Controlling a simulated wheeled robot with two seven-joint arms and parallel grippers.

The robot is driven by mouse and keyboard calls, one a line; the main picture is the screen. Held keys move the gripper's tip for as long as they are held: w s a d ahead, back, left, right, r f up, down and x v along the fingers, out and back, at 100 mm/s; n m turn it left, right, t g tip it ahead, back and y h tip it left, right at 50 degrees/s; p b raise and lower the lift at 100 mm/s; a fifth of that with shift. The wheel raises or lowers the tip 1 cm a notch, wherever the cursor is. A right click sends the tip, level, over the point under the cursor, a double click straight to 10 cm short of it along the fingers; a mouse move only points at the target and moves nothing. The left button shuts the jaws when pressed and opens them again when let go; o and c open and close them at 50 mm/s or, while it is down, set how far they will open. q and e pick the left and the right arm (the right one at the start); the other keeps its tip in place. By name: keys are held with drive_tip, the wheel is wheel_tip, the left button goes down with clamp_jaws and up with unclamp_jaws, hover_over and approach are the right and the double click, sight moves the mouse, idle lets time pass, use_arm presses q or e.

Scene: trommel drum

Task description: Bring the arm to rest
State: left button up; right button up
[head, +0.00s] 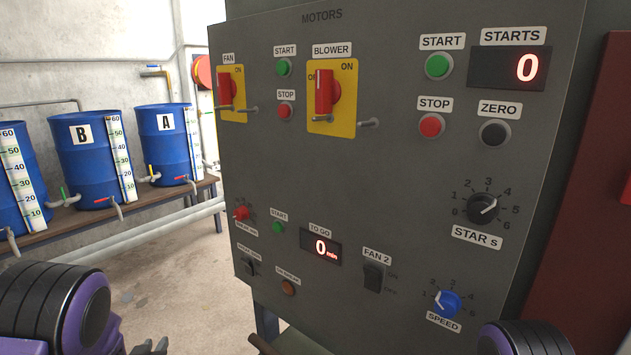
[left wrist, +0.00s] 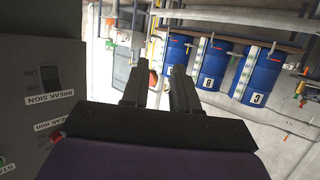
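My left gripper (head: 150,348) is at the bottom edge of the head view, below and to the left of the grey motor panel (head: 330,190). Only its fingertips show there. In the left wrist view its two dark fingers (left wrist: 158,85) stand apart with an empty gap between them. The gripper touches nothing that I can see. Part of my right arm shows at the lower right of the head view; my right gripper is out of view.
The panel fills the centre, with a red FAN switch (head: 225,92), a red BLOWER switch (head: 325,92), buttons and knobs. Its left side is close to my left gripper in the wrist view. Blue drums (head: 88,158) stand on a bench at left. Floor between is clear.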

use_arm(q)
drive_tip(key=s+d+f+n+g, duration=0.1)
drive_tip(key=s+f, duration=0.4)
drive_tip(key=s, duration=0.7)
drive_tip(key=s+d+f+n+g+p, duration=0.1)
drive_tip(key=s+d+f+g, duration=0.3)
drive_tip(key=s, duration=0.8)
drive_tip(key=s+d+f+n+g+p, duration=0.1)
drive_tip(key=s+f+g, duration=0.4)
drive_tip(key=s, duration=0.7)
drive_tip(key=shift+s+d+f+n+g, duration=0.15)
drive_tip(key=shift+d+f+n+g, duration=0.15)
drive_tip(key=shift+d+f+n, duration=0.5)
drive_tip(key=shift+d+r+m, duration=0.15)
drive_tip(key=shift+r+m, duration=0.05)
drive_tip(key=shift+m, duration=0.1)
